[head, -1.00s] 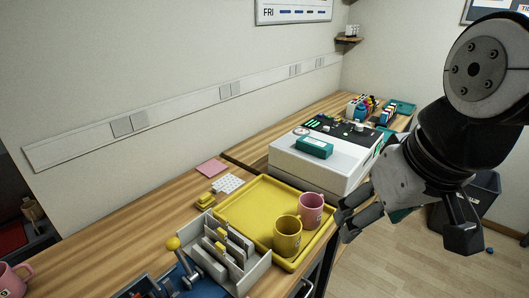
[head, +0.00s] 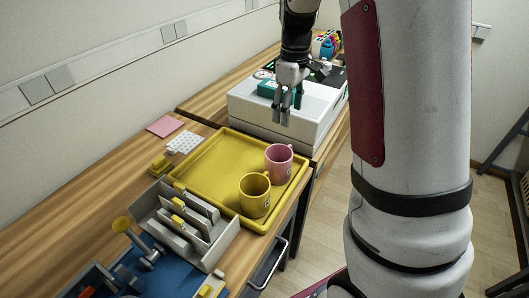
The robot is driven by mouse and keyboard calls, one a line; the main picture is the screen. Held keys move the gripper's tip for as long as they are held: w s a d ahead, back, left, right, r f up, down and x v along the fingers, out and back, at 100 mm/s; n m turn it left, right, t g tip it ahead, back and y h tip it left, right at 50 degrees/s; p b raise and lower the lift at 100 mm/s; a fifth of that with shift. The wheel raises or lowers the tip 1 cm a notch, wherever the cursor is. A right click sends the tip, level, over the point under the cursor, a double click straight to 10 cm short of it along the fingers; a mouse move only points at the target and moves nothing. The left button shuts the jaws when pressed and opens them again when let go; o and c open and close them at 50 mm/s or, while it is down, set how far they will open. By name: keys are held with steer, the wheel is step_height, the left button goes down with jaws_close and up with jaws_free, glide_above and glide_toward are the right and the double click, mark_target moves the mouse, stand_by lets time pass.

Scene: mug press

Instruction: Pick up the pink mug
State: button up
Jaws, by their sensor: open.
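The pink mug (head: 279,160) stands upright on the yellow tray (head: 208,158), near the tray's right side. A yellow mug (head: 255,197) stands just in front of it, close beside it. My gripper (head: 287,112) is open and empty, with its fingers pointing down. In the picture it is above and slightly right of the pink mug, in front of the white machine. Its exact height and distance from the mug cannot be told. The second pink mug seen earlier at the far left is out of view.
The white machine (head: 265,118) with a teal box (head: 270,89) on top stands behind the tray. A grey divided rack (head: 188,222) stands in front of the tray. A pink pad (head: 165,126) and a yellow block (head: 160,165) lie to the left. My arm covers the right side.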

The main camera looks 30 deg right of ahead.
mark_target(288, 146)
steer(key=shift+s+d+f, duration=0.1)
steer(key=shift+f, duration=3.5)
steer(key=shift+s+d+f, duration=0.1)
steer(key=shift+f, duration=3.45)
jaws_close()
